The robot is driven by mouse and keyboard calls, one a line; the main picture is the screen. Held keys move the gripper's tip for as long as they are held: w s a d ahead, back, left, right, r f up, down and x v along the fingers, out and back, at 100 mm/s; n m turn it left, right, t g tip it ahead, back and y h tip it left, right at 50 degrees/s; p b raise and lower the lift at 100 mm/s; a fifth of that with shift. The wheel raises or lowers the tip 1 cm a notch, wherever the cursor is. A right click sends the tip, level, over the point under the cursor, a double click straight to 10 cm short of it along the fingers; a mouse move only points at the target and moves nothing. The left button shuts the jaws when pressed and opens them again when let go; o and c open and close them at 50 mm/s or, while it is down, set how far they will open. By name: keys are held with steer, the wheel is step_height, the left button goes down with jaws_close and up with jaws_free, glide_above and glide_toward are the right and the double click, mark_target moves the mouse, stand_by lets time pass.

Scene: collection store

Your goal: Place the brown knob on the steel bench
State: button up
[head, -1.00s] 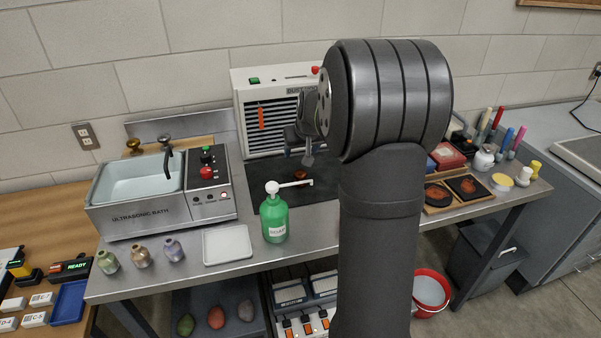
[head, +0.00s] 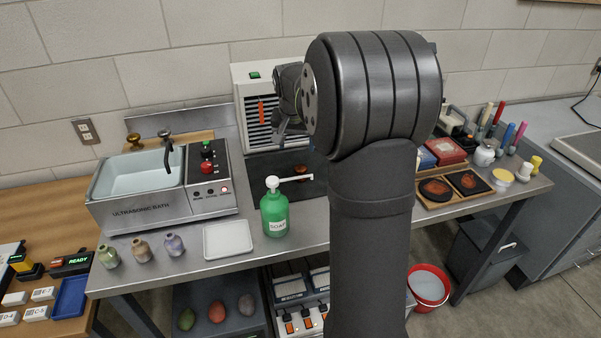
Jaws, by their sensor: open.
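A small brown knob (head: 301,169) lies on the dark mat (head: 262,176) on the steel bench (head: 325,228), behind the soap bottle's spout. My gripper (head: 281,136) is above and to the left of the knob, in front of the white slatted unit. It is open, with nothing visible in it. The fingertips are small and partly dark against the slats. My own arm hides the middle right of the bench.
A green soap bottle (head: 275,214) stands in front of the mat, its spout pointing right. The white slatted unit (head: 242,77) stands behind. An ultrasonic bath (head: 150,213) and white tray (head: 228,241) are left. The bench front around the tray has bare room.

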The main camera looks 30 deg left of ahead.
mark_target(300, 168)
steer(key=x, duration=0.9)
steer(key=shift+w+x, duration=0.15)
steer(key=shift+x, duration=1.2)
steer(key=shift+w+x, duration=0.1)
steer(key=shift+x, duration=1.25)
steer(key=shift+d+r, duration=0.1)
steer(key=shift+c, duration=0.4)
steer(key=c, duration=1.2)
steer(key=shift+r, duration=0.1)
